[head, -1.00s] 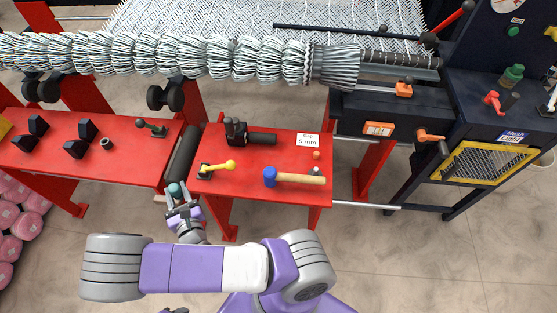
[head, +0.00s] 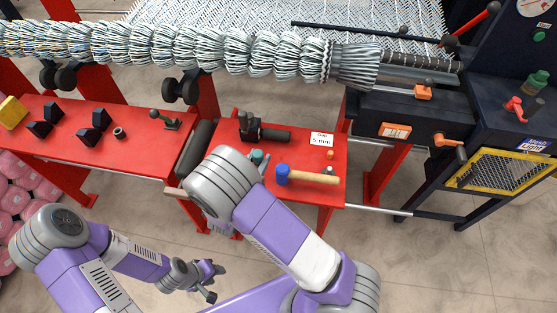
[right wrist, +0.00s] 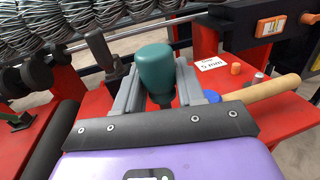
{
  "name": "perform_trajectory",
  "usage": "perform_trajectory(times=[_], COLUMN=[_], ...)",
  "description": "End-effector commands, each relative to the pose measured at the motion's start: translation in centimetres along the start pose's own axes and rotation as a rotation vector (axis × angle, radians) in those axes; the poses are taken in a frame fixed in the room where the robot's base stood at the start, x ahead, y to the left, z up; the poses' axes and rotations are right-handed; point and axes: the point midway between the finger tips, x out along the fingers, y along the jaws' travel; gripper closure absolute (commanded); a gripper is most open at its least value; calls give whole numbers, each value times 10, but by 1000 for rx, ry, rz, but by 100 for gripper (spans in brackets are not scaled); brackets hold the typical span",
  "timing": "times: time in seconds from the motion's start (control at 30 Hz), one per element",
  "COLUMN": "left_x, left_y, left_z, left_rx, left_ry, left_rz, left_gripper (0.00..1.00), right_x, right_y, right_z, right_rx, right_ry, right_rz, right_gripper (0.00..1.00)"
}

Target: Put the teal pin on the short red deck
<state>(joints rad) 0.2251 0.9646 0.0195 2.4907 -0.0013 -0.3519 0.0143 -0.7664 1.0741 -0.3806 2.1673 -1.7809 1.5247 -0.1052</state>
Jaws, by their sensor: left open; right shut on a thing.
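The teal pin (right wrist: 157,68) is upright between the fingers of my right gripper (right wrist: 158,88), which is shut on it. In the head view only a bit of the pin (head: 258,157) shows past my right arm, which hides that gripper. The pin is over the left part of the short red deck (head: 335,160); its lower end is hidden, so I cannot tell whether it touches the deck. My left gripper (head: 215,282) is open and empty, low over the floor in front of the decks.
A blue-headed mallet (head: 312,178), a black clamp-like tool (head: 263,132) and a gap sign (head: 321,139) are on the short deck. A dark roller (head: 195,148) separates it from the long red deck (head: 90,140), which holds several black blocks. Woven mesh runs behind.

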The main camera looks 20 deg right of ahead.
Motion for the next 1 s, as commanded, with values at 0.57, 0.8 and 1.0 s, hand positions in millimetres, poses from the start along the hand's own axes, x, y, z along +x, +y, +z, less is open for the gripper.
perform_trajectory(times=[0.57, 0.8, 1.0], left_x=[28, 38, 37], left_y=[-10, -14, -14], left_z=[-1, -2, -2], left_rx=[1, 1, 1], left_ry=[0, 0, 0], left_rz=[0, 0, 0], left_gripper=[57, 57, 57], right_x=[-1, -2, -2], right_y=[1, 1, 1], right_z=[-71, -100, -98], right_rx=[-6, -5, -5], right_ry=[15, 15, 15], right_rz=[-44, -43, -43], right_gripper=[91, 91, 91])
